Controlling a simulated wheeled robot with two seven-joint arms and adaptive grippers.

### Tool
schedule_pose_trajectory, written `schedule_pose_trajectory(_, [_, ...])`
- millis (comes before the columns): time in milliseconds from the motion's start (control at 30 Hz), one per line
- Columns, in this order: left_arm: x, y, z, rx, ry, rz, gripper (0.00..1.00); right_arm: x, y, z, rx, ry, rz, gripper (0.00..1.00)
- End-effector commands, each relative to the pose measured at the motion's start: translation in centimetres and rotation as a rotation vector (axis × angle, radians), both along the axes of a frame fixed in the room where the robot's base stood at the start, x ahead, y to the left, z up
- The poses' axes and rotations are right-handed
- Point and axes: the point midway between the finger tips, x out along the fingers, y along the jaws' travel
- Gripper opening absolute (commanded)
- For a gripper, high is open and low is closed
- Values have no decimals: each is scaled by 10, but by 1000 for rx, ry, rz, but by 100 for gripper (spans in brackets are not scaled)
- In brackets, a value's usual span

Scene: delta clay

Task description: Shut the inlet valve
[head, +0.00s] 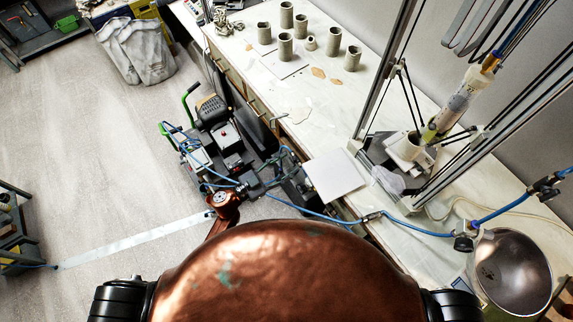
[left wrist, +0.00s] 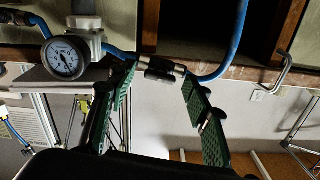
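In the left wrist view, a blue hose (left wrist: 227,62) carries a black and silver inline fitting (left wrist: 160,68); it may be the inlet valve, but I cannot make out its handle. A round white pressure gauge (left wrist: 65,58) sits on the line to its left. My left gripper (left wrist: 160,98) is open, its green-padded fingers apart, with the fitting showing between and beyond them. I see nothing gripped, and cannot tell whether a finger touches the fitting. In the head view, the left gripper (head: 297,188) is small and dark beside the bench edge. The right gripper is out of view.
The blue hose (head: 418,229) runs along the bench in the head view to black fittings (head: 463,242) near a metal bowl (head: 512,272). A white board (head: 335,178) lies at the bench edge. Clay cylinders (head: 353,58) stand farther back. The floor at left (head: 90,150) is largely clear.

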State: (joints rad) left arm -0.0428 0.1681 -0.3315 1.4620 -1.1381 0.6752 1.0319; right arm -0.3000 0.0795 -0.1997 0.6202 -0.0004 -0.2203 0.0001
Motion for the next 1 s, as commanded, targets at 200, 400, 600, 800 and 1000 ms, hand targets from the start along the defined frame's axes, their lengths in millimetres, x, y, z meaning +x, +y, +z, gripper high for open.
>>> schedule_pose_trajectory(200, [0,0,0,0,0,0,29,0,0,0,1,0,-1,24])
schedule_pose_trajectory(400, [0,0,0,0,0,0,15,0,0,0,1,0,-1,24])
schedule_pose_trajectory(600, [0,0,0,0,0,0,4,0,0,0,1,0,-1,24])
schedule_pose_trajectory(800, [0,0,0,14,-16,-6,4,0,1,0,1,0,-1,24])
schedule_pose_trajectory(1000, [1,1,0,67,-81,-27,4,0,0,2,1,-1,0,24])
